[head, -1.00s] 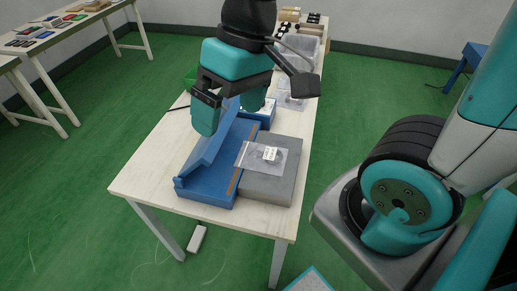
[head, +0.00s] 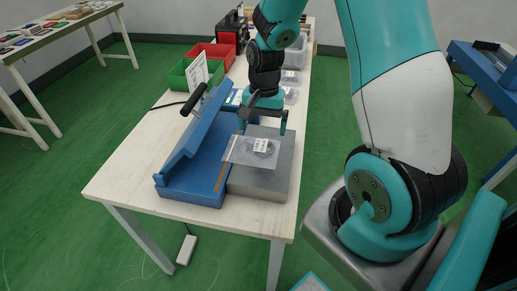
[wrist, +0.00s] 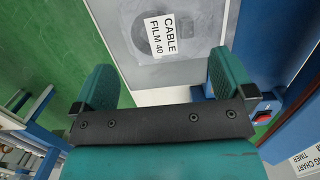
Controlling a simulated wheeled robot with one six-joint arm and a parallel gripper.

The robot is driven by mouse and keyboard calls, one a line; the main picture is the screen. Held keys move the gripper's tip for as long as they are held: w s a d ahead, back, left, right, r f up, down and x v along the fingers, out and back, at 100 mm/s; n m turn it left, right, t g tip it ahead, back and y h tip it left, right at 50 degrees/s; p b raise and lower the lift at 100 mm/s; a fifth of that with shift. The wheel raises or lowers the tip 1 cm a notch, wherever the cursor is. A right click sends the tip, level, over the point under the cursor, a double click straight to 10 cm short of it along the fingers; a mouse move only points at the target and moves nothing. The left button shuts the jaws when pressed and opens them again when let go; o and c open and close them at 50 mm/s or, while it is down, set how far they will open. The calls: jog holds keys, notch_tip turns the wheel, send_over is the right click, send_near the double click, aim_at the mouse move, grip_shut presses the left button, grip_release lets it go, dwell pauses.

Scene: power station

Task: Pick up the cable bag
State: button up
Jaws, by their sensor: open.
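The cable bag (head: 240,150) is a clear flat bag with a white label, lying on a grey block (head: 258,184). Its left edge reaches over to the blue sealer beside the block. In the wrist view the bag (wrist: 190,45) shows a label reading "CABLE FILM 40" and a dark coil inside. My gripper (head: 263,125) is open and empty, pointing down over the far side of the block, near the bag's far edge. In the wrist view the bag lies just beyond the spread fingers (wrist: 162,80). I cannot tell the exact height gap.
A blue sealer (head: 185,182) with a raised arm and black handle (head: 193,100) stands left of the block. Green (head: 178,78) and red (head: 208,55) bins stand farther back. More clear bags (head: 290,77) lie behind my gripper. The table's near left corner is clear.

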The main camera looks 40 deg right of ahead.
aim_at(261, 145)
jog(key=f, duration=0.6)
jog(key=shift+s+a+f+p, duration=0.15)
jog(key=shift+a+f+p, duration=0.1)
jog(key=shift+a+p, duration=0.1)
jog(key=c, duration=0.7)
